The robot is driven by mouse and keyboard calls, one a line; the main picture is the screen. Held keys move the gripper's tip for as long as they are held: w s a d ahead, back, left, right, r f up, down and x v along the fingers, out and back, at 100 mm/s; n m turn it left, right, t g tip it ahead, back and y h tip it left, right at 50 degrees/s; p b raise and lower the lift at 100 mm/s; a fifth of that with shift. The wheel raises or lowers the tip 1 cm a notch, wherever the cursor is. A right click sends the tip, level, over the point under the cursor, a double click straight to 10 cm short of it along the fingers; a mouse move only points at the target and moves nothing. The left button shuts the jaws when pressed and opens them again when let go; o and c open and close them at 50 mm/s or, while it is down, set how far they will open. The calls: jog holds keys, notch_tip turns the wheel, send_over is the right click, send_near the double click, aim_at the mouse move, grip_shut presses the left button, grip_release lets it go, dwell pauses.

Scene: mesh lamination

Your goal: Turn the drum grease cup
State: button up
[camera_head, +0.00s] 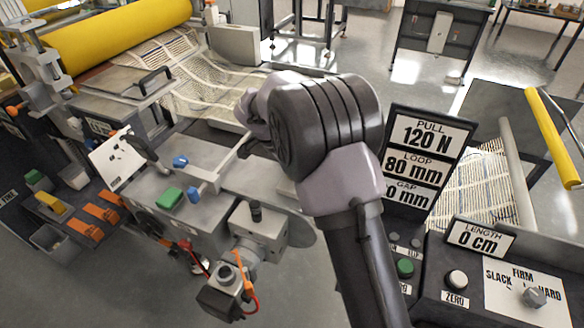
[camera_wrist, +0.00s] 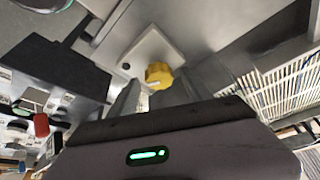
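A yellow lobed knob (camera_wrist: 159,75), which looks like the drum grease cup, sits against a pale grey plate in the wrist view. My gripper (camera_wrist: 154,94) points toward it, with two dark fingers apart on either side of a gap below the knob. The gripper is open and nothing shows between the fingers. The knob appears just beyond the fingertips; I cannot tell whether they touch it. In the head view my arm's wrist covers most of the gripper, and I cannot make out the grease cup there.
A yellow roller (camera_head: 120,40) with mesh (camera_head: 205,80) running off it lies at the upper left. A grey bench holds a green block (camera_head: 169,197) and blue clips (camera_head: 180,161). A control panel with a LENGTH display (camera_head: 479,236) stands at the lower right.

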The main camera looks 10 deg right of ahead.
jog(key=p+v, duration=0.6)
jog(key=v, duration=1.1)
jog(key=shift+r, duration=0.2)
